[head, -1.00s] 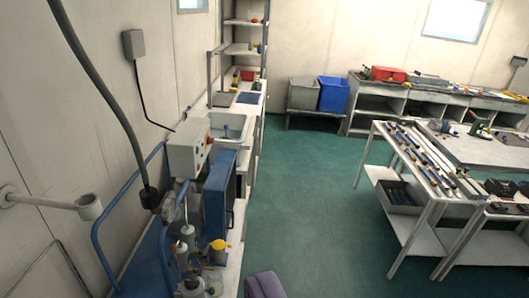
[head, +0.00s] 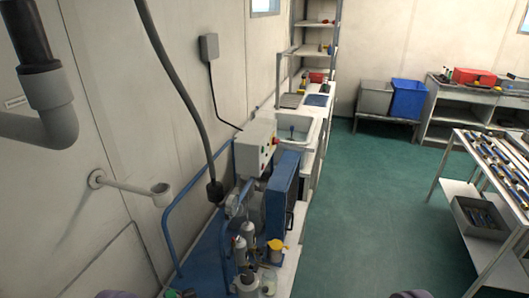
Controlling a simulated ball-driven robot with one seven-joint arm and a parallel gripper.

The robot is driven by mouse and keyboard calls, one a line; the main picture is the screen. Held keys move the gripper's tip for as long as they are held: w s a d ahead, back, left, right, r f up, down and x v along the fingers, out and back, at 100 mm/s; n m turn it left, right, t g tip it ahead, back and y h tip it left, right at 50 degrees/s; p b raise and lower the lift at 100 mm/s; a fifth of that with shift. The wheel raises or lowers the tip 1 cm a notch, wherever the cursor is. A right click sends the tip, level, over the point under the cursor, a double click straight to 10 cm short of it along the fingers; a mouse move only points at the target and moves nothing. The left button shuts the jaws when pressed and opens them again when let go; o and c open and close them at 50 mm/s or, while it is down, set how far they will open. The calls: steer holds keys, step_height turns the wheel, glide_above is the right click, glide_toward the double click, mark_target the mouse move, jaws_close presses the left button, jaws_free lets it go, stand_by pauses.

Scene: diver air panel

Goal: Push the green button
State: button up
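A pale control box (head: 252,148) stands left of centre in the head view, above the blue-railed bench. Its button face is turned to the right and seen at a steep angle. A red knob (head: 276,141) sticks out from that face. Small coloured buttons sit on the face, and a small green button (head: 264,166) seems to be low among them; it is too small to be sure. My gripper's fingertips do not show. Two dark purple pieces show at the bottom edge, and I cannot tell what they are.
A blue case (head: 284,188) stands close to the box's right. Metal cylinders and a yellow-topped part (head: 276,246) stand in front. A dark hose (head: 178,85) hangs left of the box. A wall pipe (head: 45,110) fills the near left. Green floor (head: 375,215) is open at right.

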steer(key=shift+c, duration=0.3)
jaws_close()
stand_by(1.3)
